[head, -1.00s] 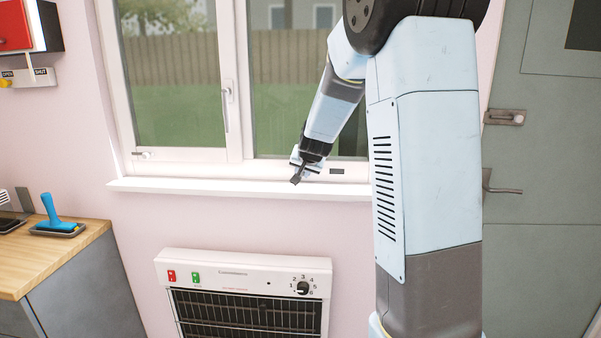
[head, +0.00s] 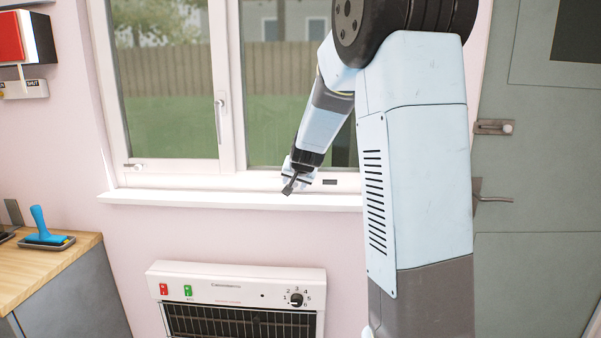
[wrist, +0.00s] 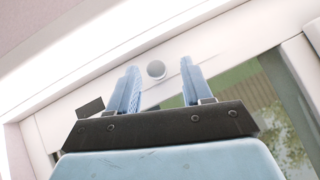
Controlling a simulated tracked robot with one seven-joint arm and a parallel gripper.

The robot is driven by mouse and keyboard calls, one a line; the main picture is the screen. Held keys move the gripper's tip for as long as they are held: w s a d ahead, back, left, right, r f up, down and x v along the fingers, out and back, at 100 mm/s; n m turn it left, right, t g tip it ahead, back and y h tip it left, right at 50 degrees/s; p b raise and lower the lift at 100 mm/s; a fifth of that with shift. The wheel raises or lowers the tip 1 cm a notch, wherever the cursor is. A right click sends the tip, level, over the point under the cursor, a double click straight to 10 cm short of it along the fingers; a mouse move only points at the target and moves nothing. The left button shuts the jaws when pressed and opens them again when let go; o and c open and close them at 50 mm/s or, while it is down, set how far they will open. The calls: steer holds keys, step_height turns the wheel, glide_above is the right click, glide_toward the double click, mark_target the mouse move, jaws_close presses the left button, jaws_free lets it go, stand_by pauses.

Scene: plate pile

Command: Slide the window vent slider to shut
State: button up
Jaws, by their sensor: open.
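My gripper (head: 289,188) is at the lower window frame, just above the sill, in the head view. In the wrist view its two blue fingers (wrist: 160,83) are apart, with nothing gripped. A round grey knob (wrist: 156,69), seemingly the vent slider's, shows on the white frame between the fingertips. I cannot tell whether the fingers reach around it. A dark slot (head: 330,182) in the frame lies right of my gripper in the head view; a dark rectangle (wrist: 90,107) shows left of the fingers in the wrist view. The knob is hidden behind my gripper in the head view.
The white window sill (head: 230,200) runs below my gripper, with a heater (head: 237,283) under it. A window handle (head: 218,120) and a latch (head: 133,166) are to the left. A grey door (head: 535,180) stands right. A wooden counter (head: 55,265) is at the left.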

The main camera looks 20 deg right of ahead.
steer(key=v, duration=1.3)
stand_by(0.4)
steer(key=shift+s+r, duration=0.15)
steer(key=shift+s, duration=0.05)
steer(key=s+a+f+n+g, duration=0.1)
steer(key=s+a+n+g, duration=0.1)
steer(key=s, duration=1.3)
steer(key=s+a+f+n+g+y, duration=0.1)
steer(key=s+a+n, duration=0.3)
steer(key=s, duration=1.1)
steer(key=shift+s+f+g, duration=0.2)
steer(key=shift+s+g, duration=0.05)
steer(key=shift+g, duration=0.25)
stand_by(2.2)
